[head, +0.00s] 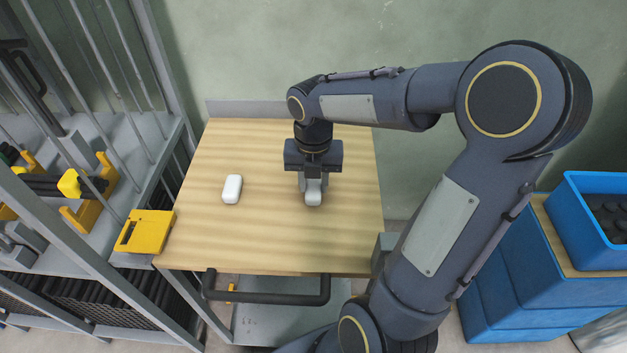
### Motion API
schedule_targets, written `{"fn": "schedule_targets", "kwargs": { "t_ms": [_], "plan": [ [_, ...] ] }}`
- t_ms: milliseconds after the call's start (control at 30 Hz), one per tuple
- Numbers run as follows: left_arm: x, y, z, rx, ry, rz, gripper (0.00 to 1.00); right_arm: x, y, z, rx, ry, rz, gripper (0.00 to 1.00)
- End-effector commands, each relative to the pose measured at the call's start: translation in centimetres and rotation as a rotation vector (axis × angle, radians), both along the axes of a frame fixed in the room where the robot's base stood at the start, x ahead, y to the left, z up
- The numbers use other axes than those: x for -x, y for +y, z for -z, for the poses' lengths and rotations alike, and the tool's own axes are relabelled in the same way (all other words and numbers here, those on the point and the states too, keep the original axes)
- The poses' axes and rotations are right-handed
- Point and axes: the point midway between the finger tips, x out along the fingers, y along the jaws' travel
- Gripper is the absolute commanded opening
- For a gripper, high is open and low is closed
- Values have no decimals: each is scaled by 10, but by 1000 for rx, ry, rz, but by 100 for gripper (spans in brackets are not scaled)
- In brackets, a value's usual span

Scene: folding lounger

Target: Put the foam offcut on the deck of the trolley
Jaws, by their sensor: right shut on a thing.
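The trolley's deck (270,240) is a light wooden top in the middle of the head view, with a black handle at its near edge. My right gripper (313,190) points down over the right half of the deck. It is shut on a small pale block, which I take as the foam offcut (313,199). The fingers hide much of it. It is low, at or just above the deck; I cannot tell whether it touches. My left gripper is not in view.
A small white rounded block (232,189) lies on the deck, left of my right gripper. A yellow case (146,231) sits at the deck's left, by a grey barred rack (120,130). Blue crates (530,270) stand at the right. The deck's near part is clear.

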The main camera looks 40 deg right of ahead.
Motion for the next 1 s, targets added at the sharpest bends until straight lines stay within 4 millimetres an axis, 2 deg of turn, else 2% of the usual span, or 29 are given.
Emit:
{"fn": "schedule_targets", "kwargs": {
  "t_ms": [67,100,233,500,633,767,1000],
  "plan": [
    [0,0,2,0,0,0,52,0,0,4,0,1,0,10],
    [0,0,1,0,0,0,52,0,0,3,-1,1,0,35],
    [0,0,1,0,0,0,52,0,0,2,0,0,0,52],
    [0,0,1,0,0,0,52,0,0,2,0,0,0,52],
    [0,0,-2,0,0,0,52,0,0,-7,1,-2,0,52],
    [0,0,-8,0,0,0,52,-1,0,-30,1,-4,0,52],
    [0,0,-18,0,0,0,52,-1,0,-82,0,-5,0,52]
  ]
}}
